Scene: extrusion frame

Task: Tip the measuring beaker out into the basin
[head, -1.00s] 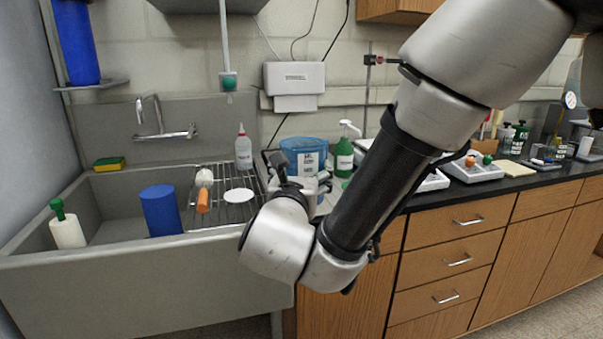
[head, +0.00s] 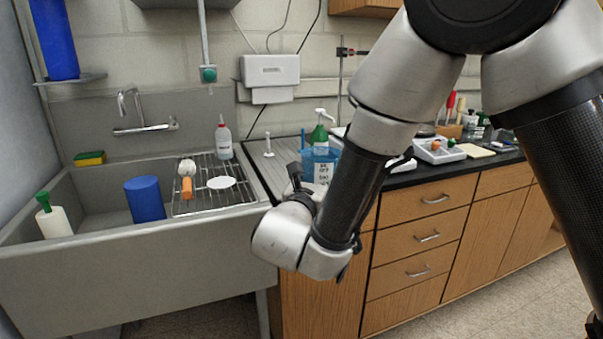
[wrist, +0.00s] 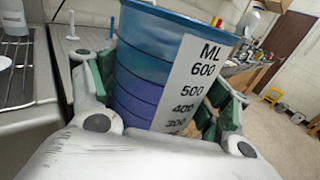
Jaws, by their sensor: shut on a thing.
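The measuring beaker is a blue translucent cup with a white ML scale label; it shows in the wrist view (wrist: 145,70) and, partly behind my arm, in the head view (head: 322,172). My gripper (wrist: 165,95) is shut around its sides, and its green-padded fingers flank the beaker. In the head view my gripper (head: 303,187) is mostly hidden by my wrist. The beaker looks about upright, near the counter's left end. Its contents cannot be made out. The basin is the grey sink (head: 120,290) at the left, apart from the beaker.
A wire rack (head: 225,203) in the sink bears an orange-handled brush and a white disc. A blue cylinder (head: 146,200) and a green-topped white bottle (head: 54,222) are also in the sink. A squeeze bottle (head: 223,138) and a green pump bottle (head: 320,130) stand behind.

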